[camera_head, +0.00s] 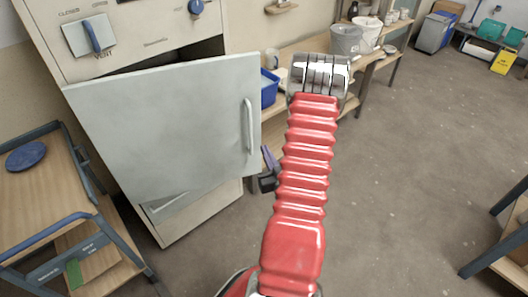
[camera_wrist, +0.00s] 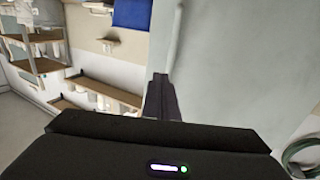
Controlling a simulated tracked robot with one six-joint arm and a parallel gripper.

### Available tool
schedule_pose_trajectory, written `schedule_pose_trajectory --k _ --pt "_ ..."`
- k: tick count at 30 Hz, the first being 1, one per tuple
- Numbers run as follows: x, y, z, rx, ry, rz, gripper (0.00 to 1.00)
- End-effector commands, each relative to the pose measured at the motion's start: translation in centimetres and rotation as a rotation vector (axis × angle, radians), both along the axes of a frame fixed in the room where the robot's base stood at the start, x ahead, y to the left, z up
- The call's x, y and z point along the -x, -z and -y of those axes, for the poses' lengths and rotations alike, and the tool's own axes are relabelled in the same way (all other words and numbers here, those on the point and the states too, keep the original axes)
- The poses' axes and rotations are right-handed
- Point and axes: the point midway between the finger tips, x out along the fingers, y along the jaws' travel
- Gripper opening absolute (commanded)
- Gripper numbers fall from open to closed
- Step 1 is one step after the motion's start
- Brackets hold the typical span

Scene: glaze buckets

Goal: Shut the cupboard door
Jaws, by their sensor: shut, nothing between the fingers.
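The cupboard door (camera_head: 165,130) is pale grey and stands ajar, with a dark gap showing along its top. Its upright bar handle (camera_head: 249,126) is near the free right edge. The cupboard body (camera_head: 190,222) is cream coloured. My gripper (camera_head: 267,160) is shut and empty, just right of the door's free edge and below the handle; part of it is hidden behind my red arm. In the wrist view the shut fingers (camera_wrist: 161,84) point along the door face (camera_wrist: 240,60), close to the handle (camera_wrist: 176,35). I cannot tell whether they touch the door.
A wooden-topped trolley with blue rails (camera_head: 40,200) stands left of the door. A shelf bench with a blue bin (camera_head: 269,88) and grey bucket (camera_head: 345,40) runs behind my arm. The floor (camera_head: 400,180) at right is clear up to a wooden table (camera_head: 515,235).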

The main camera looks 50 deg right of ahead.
Motion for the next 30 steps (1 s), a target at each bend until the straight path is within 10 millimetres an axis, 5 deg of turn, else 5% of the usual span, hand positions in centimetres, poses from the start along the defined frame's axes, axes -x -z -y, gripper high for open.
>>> schedule_pose_trajectory --k 19,30 --pt "-8.2 -0.1 5.6 0.003 -0.003 0.0 0.0" --pt "-10.0 0.0 6.9 0.0 -0.002 0.0 0.0"
